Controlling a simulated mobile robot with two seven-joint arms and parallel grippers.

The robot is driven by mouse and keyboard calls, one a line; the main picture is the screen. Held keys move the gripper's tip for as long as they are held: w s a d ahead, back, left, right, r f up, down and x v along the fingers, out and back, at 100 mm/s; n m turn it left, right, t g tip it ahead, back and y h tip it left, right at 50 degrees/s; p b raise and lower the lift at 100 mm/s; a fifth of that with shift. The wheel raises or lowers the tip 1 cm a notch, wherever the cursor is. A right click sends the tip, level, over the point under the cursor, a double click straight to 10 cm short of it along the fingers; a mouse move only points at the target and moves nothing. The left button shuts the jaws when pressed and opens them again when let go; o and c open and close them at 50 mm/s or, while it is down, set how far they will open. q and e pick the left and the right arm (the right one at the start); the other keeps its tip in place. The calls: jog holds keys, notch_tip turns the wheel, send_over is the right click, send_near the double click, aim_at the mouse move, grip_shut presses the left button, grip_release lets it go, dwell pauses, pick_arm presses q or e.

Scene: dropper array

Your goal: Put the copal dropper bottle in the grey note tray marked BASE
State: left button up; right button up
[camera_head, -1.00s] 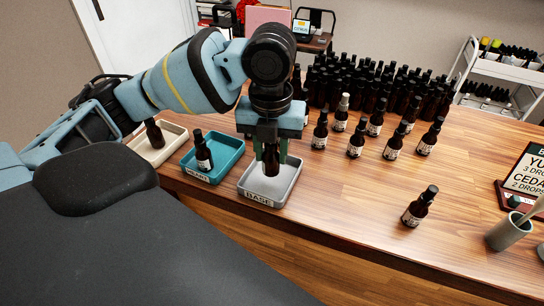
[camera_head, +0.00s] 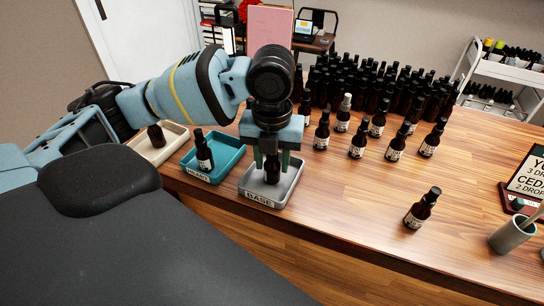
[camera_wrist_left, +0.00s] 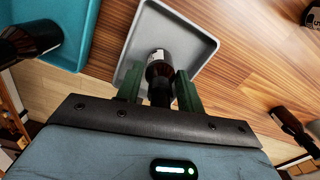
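The grey note tray marked BASE (camera_head: 256,197) sits at the table's front edge; the wrist view also shows it (camera_wrist_left: 200,44). A dark brown dropper bottle (camera_head: 272,174) with a dark cap is upright in the tray area, between the fingers of my left gripper (camera_head: 272,160). In the left wrist view the bottle's pale label (camera_wrist_left: 158,54) shows beyond the green fingers, which close in on its upper part. The label cannot be read, nor can I tell whether the base touches the tray floor. My right gripper is not in view.
A teal tray (camera_head: 229,170) with one bottle stands left of the grey tray, and a cream tray (camera_head: 173,138) with one bottle is further left. Several bottles crowd the back. A lone bottle (camera_head: 421,208) and grey cup (camera_head: 508,236) stand right.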

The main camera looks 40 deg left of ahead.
pick_arm(q)
jog(key=shift+o, duration=1.4)
jog(key=shift+r, duration=0.35)
notch_tip(320, 180, up, 10)
jog(key=shift+r+p, duration=0.25)
jog(key=shift+p, duration=0.55)
jog(key=shift+r, duration=0.6)
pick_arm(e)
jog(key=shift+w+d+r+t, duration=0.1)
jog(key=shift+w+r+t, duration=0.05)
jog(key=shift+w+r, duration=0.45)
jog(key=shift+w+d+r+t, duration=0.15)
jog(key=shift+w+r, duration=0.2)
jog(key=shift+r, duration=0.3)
